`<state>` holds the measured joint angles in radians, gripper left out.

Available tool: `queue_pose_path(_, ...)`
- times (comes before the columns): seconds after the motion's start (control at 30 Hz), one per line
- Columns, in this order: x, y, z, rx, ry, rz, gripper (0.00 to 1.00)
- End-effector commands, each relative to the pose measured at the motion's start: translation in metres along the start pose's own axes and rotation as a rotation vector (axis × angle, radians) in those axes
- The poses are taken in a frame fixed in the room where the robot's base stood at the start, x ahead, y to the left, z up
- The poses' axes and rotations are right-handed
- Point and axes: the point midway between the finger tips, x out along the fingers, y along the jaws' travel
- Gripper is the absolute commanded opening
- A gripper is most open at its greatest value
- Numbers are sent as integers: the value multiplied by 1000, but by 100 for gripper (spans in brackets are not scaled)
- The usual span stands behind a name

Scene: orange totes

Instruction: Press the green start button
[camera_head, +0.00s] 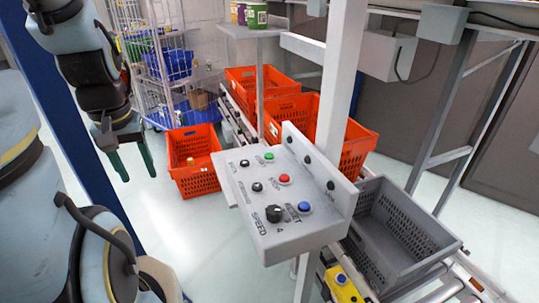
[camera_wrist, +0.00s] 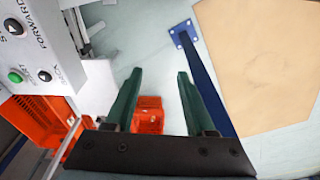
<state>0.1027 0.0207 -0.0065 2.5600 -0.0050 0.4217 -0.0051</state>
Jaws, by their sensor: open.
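The green start button (camera_head: 269,156) is a small round button at the far end of the grey control panel (camera_head: 270,192) in the head view. In the wrist view the green button (camera_wrist: 15,77) shows at the left edge, on the panel's face beside a black button. My gripper (camera_head: 132,166) hangs to the left of the panel, fingers pointing down, apart from it. In the wrist view my gripper (camera_wrist: 160,76) has its two green fingers spread with nothing between them. The button is fully visible in both views.
The panel also carries a red button (camera_head: 284,179), a blue button (camera_head: 305,208) and a black speed knob (camera_head: 274,213). Orange totes stand behind and left of it; a grey tote (camera_head: 400,225) sits at right. A white post (camera_head: 341,75) rises behind the panel.

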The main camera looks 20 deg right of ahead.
Motion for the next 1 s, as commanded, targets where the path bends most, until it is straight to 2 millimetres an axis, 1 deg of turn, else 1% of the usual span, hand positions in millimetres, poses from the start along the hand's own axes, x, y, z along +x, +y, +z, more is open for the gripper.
queue_pose_path(0.03,0,0,0,0,0,0,48)
queue_pose_path(0.07,0,0,0,0,0,0,45)
queue_pose_path(0.47,0,0,0,0,0,0,0)
queue_pose_path(1.0,0,0,0,0,0,0,0)
